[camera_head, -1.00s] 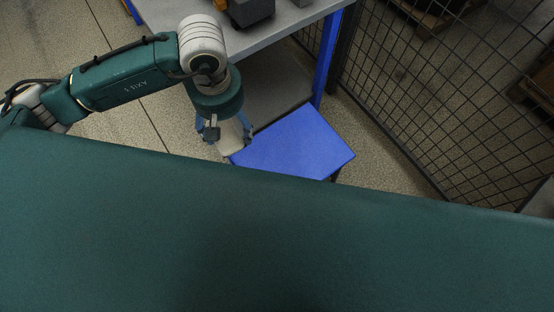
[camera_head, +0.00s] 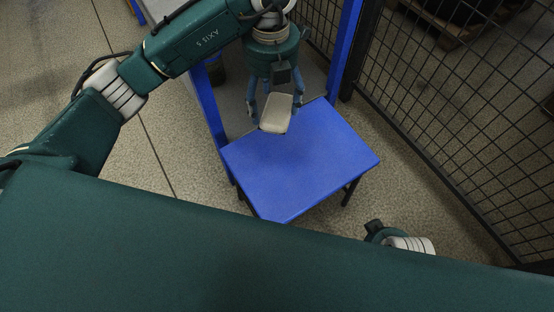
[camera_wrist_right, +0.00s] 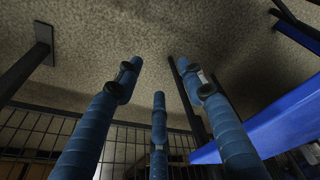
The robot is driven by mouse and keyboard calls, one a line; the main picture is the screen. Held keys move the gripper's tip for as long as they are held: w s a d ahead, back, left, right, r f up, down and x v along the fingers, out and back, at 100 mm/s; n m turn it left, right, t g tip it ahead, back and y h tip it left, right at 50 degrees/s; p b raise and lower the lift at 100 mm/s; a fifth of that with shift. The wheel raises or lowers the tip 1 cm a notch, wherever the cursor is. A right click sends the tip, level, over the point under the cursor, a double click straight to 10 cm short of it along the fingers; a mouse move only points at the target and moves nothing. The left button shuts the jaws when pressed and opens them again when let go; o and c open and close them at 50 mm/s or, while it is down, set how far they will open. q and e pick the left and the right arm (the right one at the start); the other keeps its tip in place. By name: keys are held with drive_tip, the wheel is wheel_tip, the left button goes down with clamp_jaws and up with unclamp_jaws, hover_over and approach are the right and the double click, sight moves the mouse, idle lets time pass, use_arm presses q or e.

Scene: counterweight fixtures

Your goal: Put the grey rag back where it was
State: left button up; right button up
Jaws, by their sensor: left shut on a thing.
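A pale grey-beige, pad-like thing (camera_head: 276,115), which I take for the grey rag, is in my left gripper (camera_head: 273,102) in the head view. The blue fingers are shut on it, one to each side. It is at the far left edge of a blue-topped stool or small table (camera_head: 300,165); I cannot tell whether it touches the top. My right gripper (camera_wrist_right: 158,75) shows in the right wrist view with its blue fingers spread and nothing between them. The blue top also shows at the right of that view (camera_wrist_right: 270,130).
A workbench with blue legs (camera_head: 348,45) stands behind the stool. A black mesh fence (camera_head: 450,110) runs along the right side. The blue top is otherwise bare. Speckled floor (camera_head: 170,130) is open to the left of the stool.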

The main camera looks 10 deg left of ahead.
use_arm(q)
wheel_tip(320, 180, down, 15)
drive_tip(key=b, duration=0.3)
wheel_tip(320, 180, down, 4)
drive_tip(key=shift+f+b, duration=0.2)
drive_tip(key=shift+b, duration=0.4)
drive_tip(key=shift+f, duration=0.3)
use_arm(e)
wheel_tip(320, 180, up, 7)
drive_tip(key=shift+s+f+t, duration=0.15)
drive_tip(key=shift+s+t, duration=0.25)
drive_tip(key=shift+w, duration=0.2)
